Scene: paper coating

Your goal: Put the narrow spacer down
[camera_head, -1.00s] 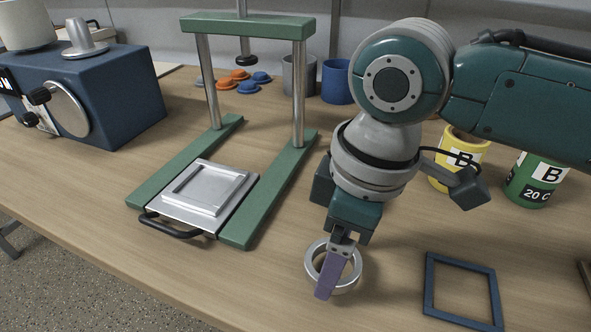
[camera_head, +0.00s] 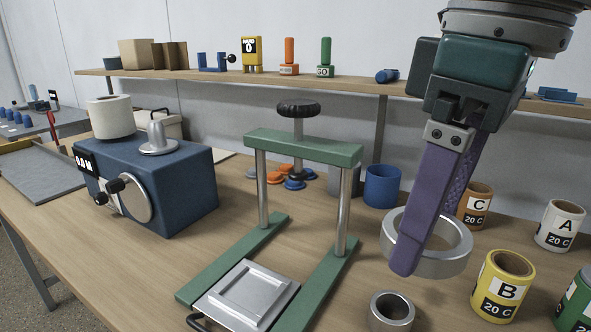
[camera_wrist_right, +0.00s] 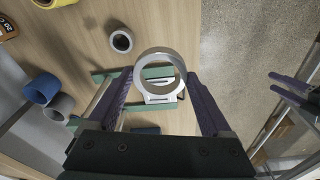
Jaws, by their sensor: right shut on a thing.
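My right gripper (camera_head: 420,255) is shut on a silver ring, the narrow spacer (camera_head: 448,264), and holds it above the table at the right of the press. In the right wrist view the spacer (camera_wrist_right: 162,54) sits between the two purple fingers (camera_wrist_right: 160,92), with table and press visible through its hole. Part of the ring is hidden behind the near finger in the head view. Purple fingers of what looks like my left gripper (camera_wrist_right: 290,90) show at the right edge of the wrist view; their opening is unclear.
Another, smaller-looking metal ring (camera_head: 391,311) stands on the table below the held one. The green press (camera_head: 303,147) holds a metal plate (camera_head: 213,306). Labelled rolls (camera_head: 500,287) crowd the right. A blue cup (camera_head: 382,186) and blue machine (camera_head: 160,185) stand behind and left.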

